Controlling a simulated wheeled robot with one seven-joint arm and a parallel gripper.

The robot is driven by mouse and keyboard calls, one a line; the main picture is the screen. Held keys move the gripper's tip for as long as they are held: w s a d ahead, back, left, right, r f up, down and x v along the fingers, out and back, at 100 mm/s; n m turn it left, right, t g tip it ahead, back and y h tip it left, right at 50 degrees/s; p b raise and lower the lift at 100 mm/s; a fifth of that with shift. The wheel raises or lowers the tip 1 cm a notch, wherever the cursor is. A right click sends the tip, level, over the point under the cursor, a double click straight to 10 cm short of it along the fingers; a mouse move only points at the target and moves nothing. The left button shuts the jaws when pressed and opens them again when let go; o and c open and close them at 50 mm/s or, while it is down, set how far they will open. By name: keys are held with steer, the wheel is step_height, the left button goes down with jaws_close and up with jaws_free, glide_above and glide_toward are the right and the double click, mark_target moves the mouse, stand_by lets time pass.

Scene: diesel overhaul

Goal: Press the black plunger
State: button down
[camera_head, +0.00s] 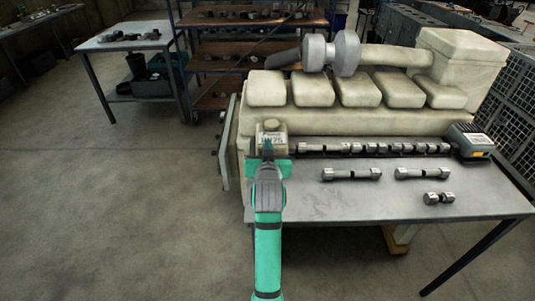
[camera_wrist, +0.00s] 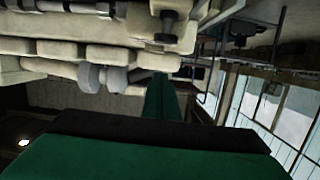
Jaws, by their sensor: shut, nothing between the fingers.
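A small beige box (camera_head: 272,131) with printed lettering stands at the left end of the bench, against the engine. My gripper (camera_head: 267,147) is in front of this box and covers part of its front. Its green fingers (camera_wrist: 161,98) are shut with nothing between them in the wrist view, which is upside down. A dark knob on a short stem (camera_wrist: 168,22) shows near the top of that view, apart from the fingers; it looks like the black plunger. I cannot make out the plunger in the head view.
The metal bench (camera_head: 400,205) holds several grey shafts (camera_head: 351,174) and a dark grey box (camera_head: 470,140) at the right. The large beige engine (camera_head: 330,119) stands close behind. Open floor lies to the left, with another table (camera_head: 110,40) farther back.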

steer(key=shift+w+f, duration=0.4)
steer(key=shift+f, duration=0.35)
steer(key=shift+w+f, duration=0.4)
steer(key=shift+f, duration=0.4)
steer(key=shift+w+f, duration=0.4)
steer(key=shift+f, duration=0.35)
steer(key=shift+f, duration=1.4)
steer(key=s+r, duration=0.6)
steer(key=s, duration=0.4)
steer(key=shift+r, duration=0.4)
